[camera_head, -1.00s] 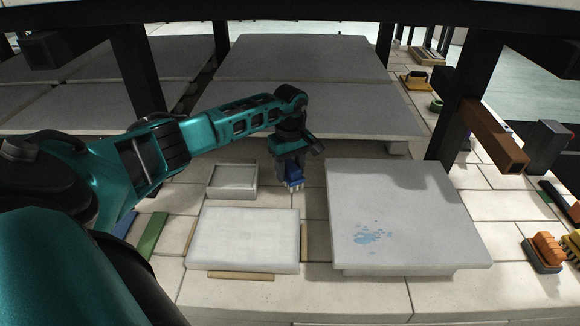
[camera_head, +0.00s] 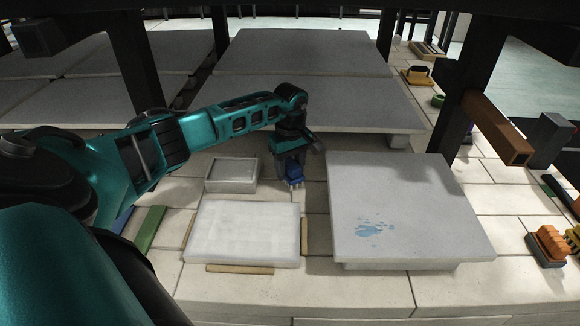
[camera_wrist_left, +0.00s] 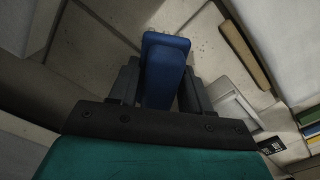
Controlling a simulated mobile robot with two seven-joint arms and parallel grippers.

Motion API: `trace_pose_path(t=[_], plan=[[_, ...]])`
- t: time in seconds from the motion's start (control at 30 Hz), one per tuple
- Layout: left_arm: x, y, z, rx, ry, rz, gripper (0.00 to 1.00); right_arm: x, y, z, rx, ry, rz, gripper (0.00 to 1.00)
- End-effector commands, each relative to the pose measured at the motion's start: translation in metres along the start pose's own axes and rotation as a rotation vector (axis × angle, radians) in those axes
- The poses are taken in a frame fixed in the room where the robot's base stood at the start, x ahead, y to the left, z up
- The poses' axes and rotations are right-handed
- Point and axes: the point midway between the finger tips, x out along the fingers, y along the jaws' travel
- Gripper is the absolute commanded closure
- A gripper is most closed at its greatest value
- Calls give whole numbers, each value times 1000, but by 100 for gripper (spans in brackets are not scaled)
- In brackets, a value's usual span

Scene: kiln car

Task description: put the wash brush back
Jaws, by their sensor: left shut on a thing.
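My left gripper (camera_head: 292,168) is shut on the blue wash brush (camera_head: 295,181). It holds the brush over the floor between the small grey tray and the splashed slab, with the pale bristle end down. In the left wrist view the blue handle (camera_wrist_left: 164,65) stands between the two dark fingers (camera_wrist_left: 158,85). I cannot tell whether the bristles touch the floor. The small grey tray (camera_head: 231,187) lies left of the gripper. My right gripper is not in view.
A grey slab with blue splashes (camera_head: 440,225) stands to the right. A white block (camera_head: 245,233) lies in front, edged by wooden strips (camera_head: 240,269). Large slabs (camera_head: 330,105) fill the back. A dark post (camera_head: 461,125) and an orange-brown beam (camera_head: 490,125) stand at the right.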

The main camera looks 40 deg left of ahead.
Motion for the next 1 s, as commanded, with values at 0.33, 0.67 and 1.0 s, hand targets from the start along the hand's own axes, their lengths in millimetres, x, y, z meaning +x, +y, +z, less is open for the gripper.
trace_pose_path(t=[0.33,0.67,1.0], plan=[[0,0,1,1,-2,0,96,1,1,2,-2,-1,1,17],[1,0,1,1,-2,-1,96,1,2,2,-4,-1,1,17],[5,0,1,1,-2,0,96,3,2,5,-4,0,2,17]])
